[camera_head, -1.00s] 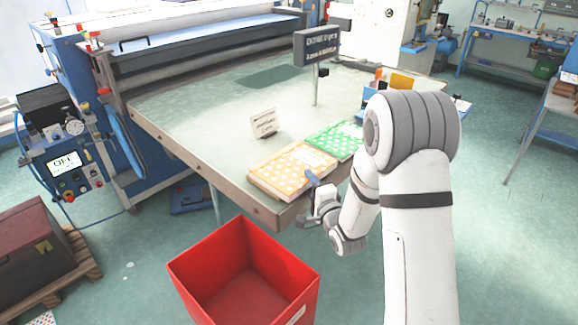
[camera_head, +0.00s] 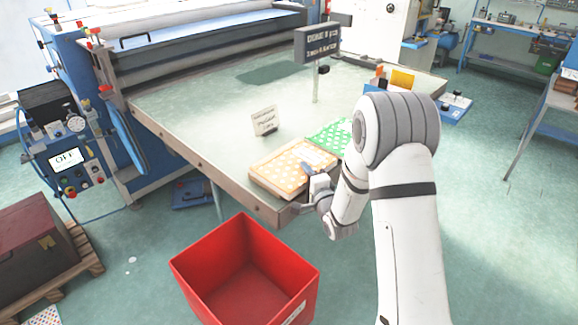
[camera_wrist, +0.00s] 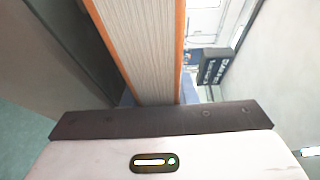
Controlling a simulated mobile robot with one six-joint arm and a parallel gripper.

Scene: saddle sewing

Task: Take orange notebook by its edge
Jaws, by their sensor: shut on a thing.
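The orange notebook (camera_head: 284,168) with white dots lies flat at the front edge of the table, its near edge by the table's rim. My gripper (camera_head: 308,183) is at its near right edge and is shut on it, one finger showing on top of the cover. In the wrist view the notebook's page block and orange covers (camera_wrist: 146,50) stand right in front of my gripper (camera_wrist: 150,112). The lower finger is hidden in the head view.
A green dotted notebook (camera_head: 330,136) lies just behind the orange one. A small white card (camera_head: 265,121) and a dark sign (camera_head: 317,43) on a post stand on the table (camera_head: 200,120). An open red bin (camera_head: 245,270) stands on the floor below the front edge.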

